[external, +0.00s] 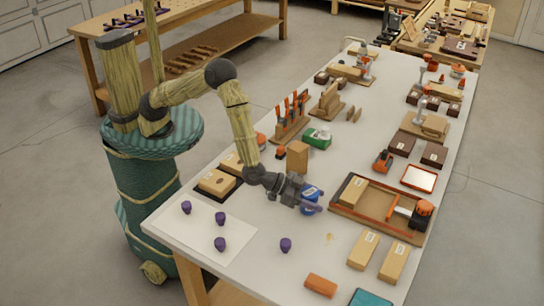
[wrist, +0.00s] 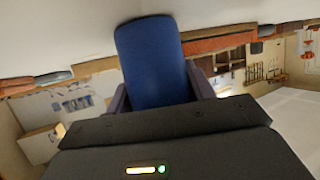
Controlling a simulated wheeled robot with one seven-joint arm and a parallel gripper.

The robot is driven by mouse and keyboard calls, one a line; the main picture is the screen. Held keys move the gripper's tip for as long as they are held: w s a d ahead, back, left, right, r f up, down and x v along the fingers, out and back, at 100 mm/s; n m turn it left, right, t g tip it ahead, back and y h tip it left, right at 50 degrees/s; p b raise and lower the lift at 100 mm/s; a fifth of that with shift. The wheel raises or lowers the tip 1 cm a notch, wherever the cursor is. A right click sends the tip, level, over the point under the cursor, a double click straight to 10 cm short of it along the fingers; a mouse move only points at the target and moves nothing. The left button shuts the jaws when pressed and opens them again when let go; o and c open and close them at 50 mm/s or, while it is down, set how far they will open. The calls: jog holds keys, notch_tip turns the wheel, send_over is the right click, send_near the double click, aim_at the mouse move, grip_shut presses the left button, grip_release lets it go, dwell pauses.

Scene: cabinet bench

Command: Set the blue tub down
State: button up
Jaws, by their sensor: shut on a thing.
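The blue tub (external: 311,198) shows in the external view near the middle of the white bench, at the tip of my arm. My gripper (external: 298,193) reaches it from the left and is shut on it. In the wrist view the blue tub (wrist: 152,60) stands out between the two dark fingers of my gripper (wrist: 158,95). The fingers partly cover the tub's side. I cannot tell whether the tub's underside touches the bench.
A wooden tray (external: 342,206) with a box and an orange clamp lies just right of the tub. A tan block (external: 297,157) stands behind my gripper. Several purple pieces (external: 286,244) sit at the front left. Bare bench lies in front of the tub.

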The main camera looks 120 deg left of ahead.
jog(key=o, duration=1)
jog(key=shift+f, duration=0.1)
jog(key=shift+o, duration=0.2)
jog(key=shift+r, duration=0.2)
jog(key=v, duration=1.2)
jog(key=shift+r, duration=0.1)
jog(key=s+a+m+g+h, duration=0.1)
jog(key=s+g, duration=0.2)
jog(key=s, duration=0.6)
jog(key=s+a+r+m+g+h, duration=0.1)
jog(key=s+a+m+g+h, duration=0.1)
jog(key=s, duration=0.8)
jog(key=s+a+r+m+g+h, duration=0.1)
jog(key=s+g+h, duration=0.1)
jog(key=s+g, duration=0.3)
jog(key=s, duration=0.4)
jog(key=shift+s+a+r, duration=0.2)
jog(key=shift+s+a, duration=0.05)
jog(key=shift+a, duration=0.15)
